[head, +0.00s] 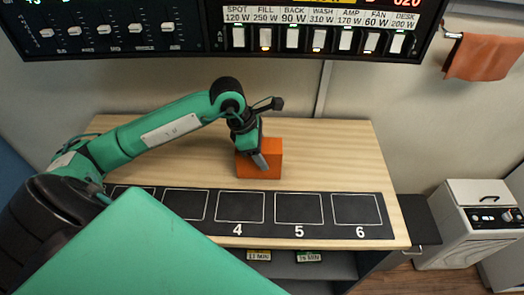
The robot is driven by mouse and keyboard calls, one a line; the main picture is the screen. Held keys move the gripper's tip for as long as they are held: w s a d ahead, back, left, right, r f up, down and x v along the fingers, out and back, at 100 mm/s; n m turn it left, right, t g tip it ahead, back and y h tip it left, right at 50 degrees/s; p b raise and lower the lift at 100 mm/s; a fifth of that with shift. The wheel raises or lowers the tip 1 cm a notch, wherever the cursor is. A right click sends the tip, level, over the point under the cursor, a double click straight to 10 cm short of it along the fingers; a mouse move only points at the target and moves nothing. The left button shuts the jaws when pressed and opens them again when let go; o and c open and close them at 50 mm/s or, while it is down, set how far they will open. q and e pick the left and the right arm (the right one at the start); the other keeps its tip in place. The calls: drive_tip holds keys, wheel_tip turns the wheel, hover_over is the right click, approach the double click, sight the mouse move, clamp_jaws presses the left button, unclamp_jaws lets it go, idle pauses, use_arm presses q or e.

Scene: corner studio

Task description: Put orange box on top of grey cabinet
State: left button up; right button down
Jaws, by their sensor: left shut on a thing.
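An orange box (272,163) stands on the wooden table, behind the dark numbered strip. My left gripper (259,157) reaches down over it from above and is shut on it, with one dark finger across the box's front. The box appears to be at table level; I cannot tell whether it is lifted. A dark grey unit (418,218) stands against the table's right side, its top lower than the table's. I cannot tell for sure whether it is the grey cabinet. My right gripper is not in view.
The wooden table (335,150) is clear to the right of the box. The dark strip (385,232) has empty outlined slots. A control panel (160,30) with switches hangs above the back. A white appliance (470,240) stands at the right, below an orange cloth (483,58).

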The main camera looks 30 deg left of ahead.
use_arm(q)
drive_tip(key=shift+f, duration=0.1)
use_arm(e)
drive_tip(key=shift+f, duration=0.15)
use_arm(q)
drive_tip(key=o, duration=1.1)
drive_tip(key=shift+c, duration=0.2)
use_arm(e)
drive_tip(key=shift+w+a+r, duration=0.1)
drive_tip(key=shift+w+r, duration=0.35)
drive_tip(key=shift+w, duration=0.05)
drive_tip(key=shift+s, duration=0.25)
